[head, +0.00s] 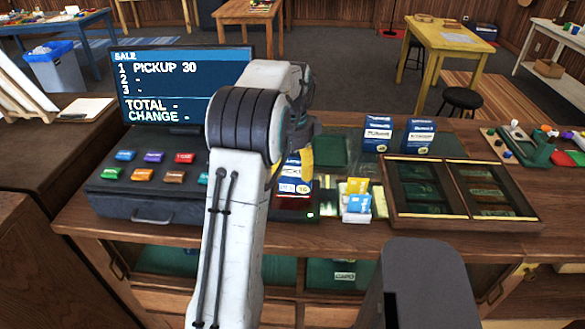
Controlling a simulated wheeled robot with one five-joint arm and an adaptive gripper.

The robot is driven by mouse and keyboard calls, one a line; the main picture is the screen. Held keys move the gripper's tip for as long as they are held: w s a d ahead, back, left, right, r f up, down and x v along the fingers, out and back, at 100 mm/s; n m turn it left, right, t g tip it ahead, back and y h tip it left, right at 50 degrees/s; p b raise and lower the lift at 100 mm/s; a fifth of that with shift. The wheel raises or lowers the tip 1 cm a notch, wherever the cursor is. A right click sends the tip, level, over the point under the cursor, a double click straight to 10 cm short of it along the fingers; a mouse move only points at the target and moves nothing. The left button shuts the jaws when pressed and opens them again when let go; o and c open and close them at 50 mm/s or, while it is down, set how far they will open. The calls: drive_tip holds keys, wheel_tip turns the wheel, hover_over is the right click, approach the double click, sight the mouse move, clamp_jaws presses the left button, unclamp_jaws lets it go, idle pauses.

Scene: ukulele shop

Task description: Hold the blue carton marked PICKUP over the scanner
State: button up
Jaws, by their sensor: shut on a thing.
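The blue carton marked PICKUP (293,184) shows in part behind my arm, with "PICK" readable on its white label. My gripper (303,165) is at its top, shut on it, though the grip itself is mostly hidden by the arm. The scanner (298,215) is a dark slab with a red glow and a small lit spot, directly below the carton in the picture. Whether the carton touches it cannot be told. The register screen (185,85) reads "SALE, 1 PICKUP 30", with dashes at TOTAL and CHANGE.
The register base (150,195) with coloured keys stands left of my arm. Right of the scanner are a small holder (357,215) with yellow and blue packets and a wooden tray (465,222). Two blue cartons (377,133) (418,137) stand behind. A green mat (331,150) has some bare room.

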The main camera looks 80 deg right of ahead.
sight(293, 154)
drive_tip(key=shift+r+p, duration=3.85)
drive_tip(key=shift+r, duration=0.4)
